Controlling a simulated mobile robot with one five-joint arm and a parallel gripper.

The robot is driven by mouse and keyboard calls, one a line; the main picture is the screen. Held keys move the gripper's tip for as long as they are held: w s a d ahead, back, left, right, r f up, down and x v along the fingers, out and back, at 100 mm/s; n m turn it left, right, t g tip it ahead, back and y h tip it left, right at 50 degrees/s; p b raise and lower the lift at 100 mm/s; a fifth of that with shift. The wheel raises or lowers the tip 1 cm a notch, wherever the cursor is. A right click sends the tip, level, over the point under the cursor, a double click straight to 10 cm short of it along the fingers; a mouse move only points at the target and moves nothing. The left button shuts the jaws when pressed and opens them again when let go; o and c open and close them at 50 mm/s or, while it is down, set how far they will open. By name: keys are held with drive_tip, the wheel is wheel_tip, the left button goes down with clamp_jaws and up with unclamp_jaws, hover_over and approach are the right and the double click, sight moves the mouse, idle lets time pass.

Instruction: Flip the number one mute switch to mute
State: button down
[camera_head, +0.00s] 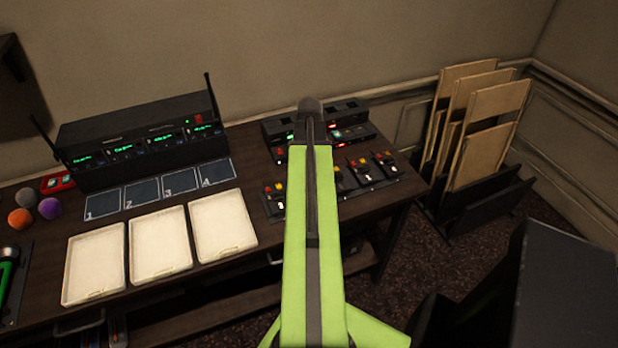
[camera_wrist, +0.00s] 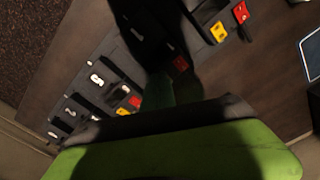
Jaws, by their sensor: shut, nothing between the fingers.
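The black switch panel (camera_head: 352,178) lies at the right end of the desk, with red and yellow buttons and small white-marked controls along it. My arm covers its middle in the head view. The left-end section (camera_head: 275,203) shows left of the arm. I cannot read which switch is number one, nor its setting. In the wrist view the panel (camera_wrist: 128,78) runs diagonally, with a yellow button (camera_wrist: 218,32) and a red button (camera_wrist: 242,12) near its upper right end. My gripper (camera_head: 310,106) is shut and empty, seen above the desk; its contact with the panel cannot be told.
Behind the panel stand black units (camera_head: 352,112) with lit buttons. Left are a black receiver (camera_head: 140,150) with antennas, numbered tiles (camera_head: 142,192) and white trays (camera_head: 160,242). Coloured balls (camera_head: 49,208) lie far left. A rack of boards (camera_head: 485,140) stands right of the desk.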

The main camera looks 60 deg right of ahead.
drive_tip(key=shift+f+b, duration=0.3)
drive_tip(key=shift+f, duration=0.05)
wheel_tip(320, 180, up, 7)
drive_tip(key=p, duration=0.7)
idle(0.5)
